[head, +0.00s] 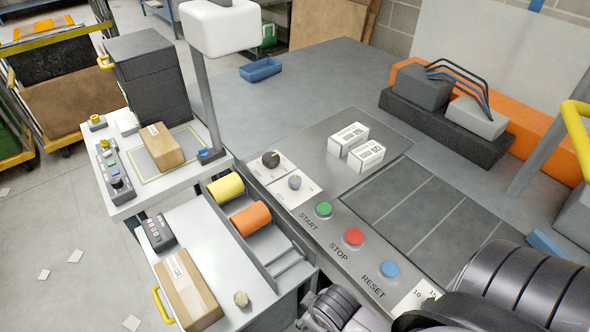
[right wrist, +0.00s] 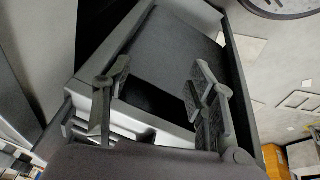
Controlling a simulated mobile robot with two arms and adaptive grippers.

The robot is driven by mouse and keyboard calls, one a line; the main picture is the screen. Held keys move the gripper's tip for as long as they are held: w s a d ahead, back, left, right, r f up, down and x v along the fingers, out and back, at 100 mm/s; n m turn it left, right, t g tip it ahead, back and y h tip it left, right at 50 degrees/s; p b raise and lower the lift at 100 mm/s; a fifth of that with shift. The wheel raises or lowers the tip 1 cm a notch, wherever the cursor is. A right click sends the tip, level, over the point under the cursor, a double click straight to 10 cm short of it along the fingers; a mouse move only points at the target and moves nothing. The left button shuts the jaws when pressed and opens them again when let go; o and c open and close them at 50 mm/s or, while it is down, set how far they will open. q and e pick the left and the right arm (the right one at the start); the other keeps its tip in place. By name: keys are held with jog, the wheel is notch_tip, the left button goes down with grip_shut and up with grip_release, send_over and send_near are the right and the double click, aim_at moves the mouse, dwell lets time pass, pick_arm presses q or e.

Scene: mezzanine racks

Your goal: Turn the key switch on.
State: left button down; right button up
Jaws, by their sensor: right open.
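Two small rotary switches sit on pale square plates on the grey control panel (head: 325,138). The upper one (head: 270,160) has a dark knob, and the lower one (head: 295,182) has a grey knob. I cannot tell for certain which is the key switch, or its position. My right gripper (right wrist: 161,78) is open and empty in the right wrist view, its two fingers apart over a grey surface with a dark recess. My left gripper is not in view.
Green START (head: 323,209), red STOP (head: 353,237) and blue RESET (head: 390,269) buttons run along the panel edge. A numbered dial (head: 420,294) lies beside my arm. Two white boxes (head: 348,139) (head: 366,155) stand behind. Yellow (head: 226,187) and orange (head: 251,219) rolls lie at left.

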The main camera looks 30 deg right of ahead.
jog(key=w+d+r+n+t+h+p, duration=0.25)
jog(key=w+d+r+n+t, duration=0.4)
jog(key=r+n, duration=0.65)
jog(key=n+t+h, duration=0.1)
jog(key=n+t, duration=0.2)
jog(key=n, duration=1.2)
send_near(295, 181)
jog(key=x, duration=1.1)
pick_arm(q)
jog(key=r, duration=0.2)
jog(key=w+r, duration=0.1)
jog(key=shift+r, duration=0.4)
pick_arm(e)
jog(key=shift+s+r, duration=0.1)
jog(key=shift+c, duration=0.3)
jog(key=c, duration=1.1)
